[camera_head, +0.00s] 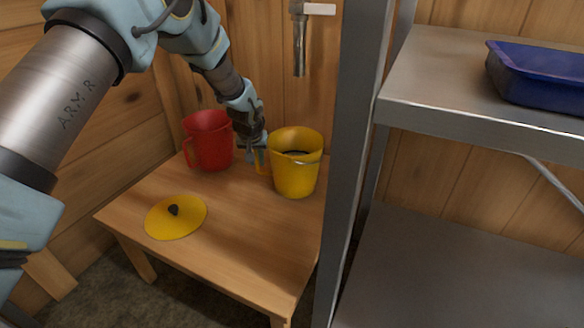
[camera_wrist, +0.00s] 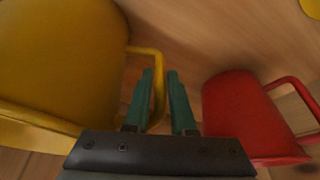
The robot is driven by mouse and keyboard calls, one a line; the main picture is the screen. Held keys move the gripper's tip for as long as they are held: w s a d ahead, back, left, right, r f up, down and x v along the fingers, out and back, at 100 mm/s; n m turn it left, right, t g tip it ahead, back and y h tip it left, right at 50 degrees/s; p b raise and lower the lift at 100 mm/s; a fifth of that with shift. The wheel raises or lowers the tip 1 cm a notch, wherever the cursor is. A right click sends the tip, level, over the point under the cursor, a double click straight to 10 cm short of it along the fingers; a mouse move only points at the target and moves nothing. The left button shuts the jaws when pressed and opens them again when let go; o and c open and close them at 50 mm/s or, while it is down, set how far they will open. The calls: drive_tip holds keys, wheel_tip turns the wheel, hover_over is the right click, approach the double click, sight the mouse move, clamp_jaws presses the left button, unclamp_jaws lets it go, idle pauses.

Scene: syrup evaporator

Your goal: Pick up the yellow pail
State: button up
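The yellow pail (camera_head: 294,176) stands upright on the wooden table, below the tap, with its handle on its left side. My gripper (camera_head: 257,148) is low beside that handle, between the yellow pail and a red pail (camera_head: 209,141). In the wrist view the yellow pail (camera_wrist: 62,60) fills the left side. The green fingers of my gripper (camera_wrist: 161,100) are apart there, and the outer bar of the yellow handle (camera_wrist: 160,85) shows in the gap between them. I cannot tell if either finger touches it. Something dark shows inside the yellow pail.
The red pail (camera_wrist: 245,115) is close on the right in the wrist view. A yellow lid (camera_head: 176,218) with a dark knob lies on the table (camera_head: 225,240). A metal tap (camera_head: 300,45) hangs above. A metal shelf (camera_head: 450,95) with a blue tray (camera_head: 540,80) stands right.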

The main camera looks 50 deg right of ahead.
clamp_jaws()
idle(0.8)
drive_tip(key=shift+w+r, duration=0.1)
